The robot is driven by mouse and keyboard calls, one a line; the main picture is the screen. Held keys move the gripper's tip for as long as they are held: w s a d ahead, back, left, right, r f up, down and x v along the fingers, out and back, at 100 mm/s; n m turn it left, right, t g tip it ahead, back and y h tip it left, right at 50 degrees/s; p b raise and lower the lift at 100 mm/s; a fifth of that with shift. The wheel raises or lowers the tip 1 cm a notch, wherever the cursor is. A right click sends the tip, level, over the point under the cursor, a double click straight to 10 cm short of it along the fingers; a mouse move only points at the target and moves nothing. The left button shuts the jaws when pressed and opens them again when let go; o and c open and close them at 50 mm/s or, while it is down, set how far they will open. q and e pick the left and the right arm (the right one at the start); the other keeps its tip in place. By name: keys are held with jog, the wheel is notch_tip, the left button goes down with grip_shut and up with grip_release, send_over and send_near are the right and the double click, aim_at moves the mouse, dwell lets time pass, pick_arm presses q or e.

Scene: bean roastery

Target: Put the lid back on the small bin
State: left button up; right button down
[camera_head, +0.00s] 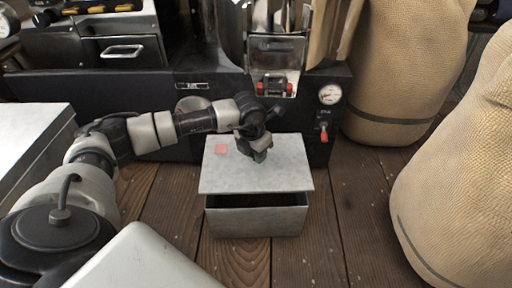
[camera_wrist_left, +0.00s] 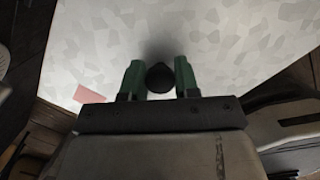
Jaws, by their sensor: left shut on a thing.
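The small bin (camera_head: 256,220) is a grey metal box on the wooden floor, with a dark gap showing at its top front. Its lid (camera_head: 290,178) is a pale mottled grey plate with a pink-red patch near its far left corner. The lid is above the bin and set back from the bin's front edge; I cannot tell whether it touches the rim. My left gripper (camera_head: 260,154) is shut on the lid's knob. In the left wrist view, the green fingers flank the dark round knob (camera_wrist_left: 160,78) on the lid (camera_wrist_left: 230,45). My right gripper is not in view.
A black roaster machine (camera_head: 330,125) with a gauge and a red switch stands behind the bin. Full burlap sacks (camera_head: 400,75) (camera_head: 465,180) stand at the right. A pale metal surface (camera_head: 30,135) is at the left. Wooden floor is clear right of the bin.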

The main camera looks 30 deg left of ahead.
pick_arm(q)
jog(key=shift+f+b, duration=1.15)
jog(key=shift+f, duration=0.15)
jog(key=shift+f+b, duration=0.5)
jog(key=shift+f, duration=1.05)
jog(key=shift+f+p, duration=0.45)
jog(key=shift+f, duration=0.15)
dwell(0.6)
jog(key=o, duration=1.6)
